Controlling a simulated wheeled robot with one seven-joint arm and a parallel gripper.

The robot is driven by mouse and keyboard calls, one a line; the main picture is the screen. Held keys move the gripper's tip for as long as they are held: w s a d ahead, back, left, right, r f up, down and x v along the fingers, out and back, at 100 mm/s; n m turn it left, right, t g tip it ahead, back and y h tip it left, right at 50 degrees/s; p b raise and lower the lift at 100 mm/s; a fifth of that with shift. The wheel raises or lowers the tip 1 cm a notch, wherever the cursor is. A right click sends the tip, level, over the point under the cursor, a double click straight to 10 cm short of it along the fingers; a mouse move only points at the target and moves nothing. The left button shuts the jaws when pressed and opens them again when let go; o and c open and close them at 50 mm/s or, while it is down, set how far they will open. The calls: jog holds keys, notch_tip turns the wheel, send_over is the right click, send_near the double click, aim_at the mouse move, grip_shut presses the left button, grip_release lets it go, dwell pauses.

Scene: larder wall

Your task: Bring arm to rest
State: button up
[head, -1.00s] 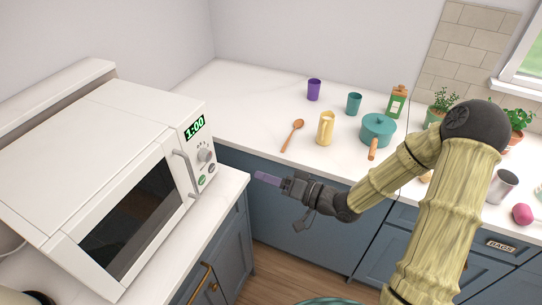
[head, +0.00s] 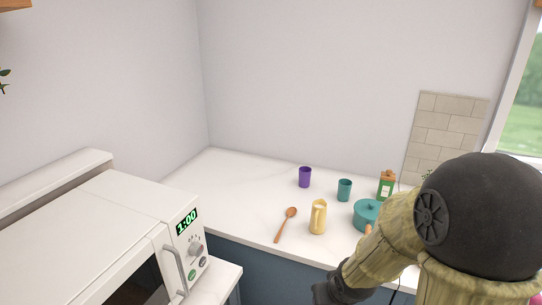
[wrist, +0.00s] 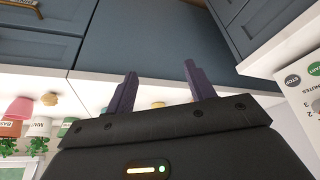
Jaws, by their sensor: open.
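My gripper (wrist: 162,86) shows in the wrist view with its two purple fingers apart and nothing between them. Blue cabinet fronts (wrist: 150,30) lie beyond the fingers. In the head view the fingers are out of frame; my bent arm with its large dark elbow fills the lower right, in front of the counter.
The white microwave (head: 90,235) stands at left, its panel also at the wrist view's right edge (wrist: 310,85).

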jog(key=s+r+m+g, duration=0.1)
jog(key=s+r+g, duration=0.1)
jog(key=s, duration=0.5)
jog(key=shift+d+r+h, duration=0.3)
jog(key=shift+d+r, duration=0.15)
jog(key=shift+r, duration=0.45)
jog(key=shift+s, duration=0.1)
jog(key=c, duration=0.3)
jog(key=shift+c, duration=0.4)
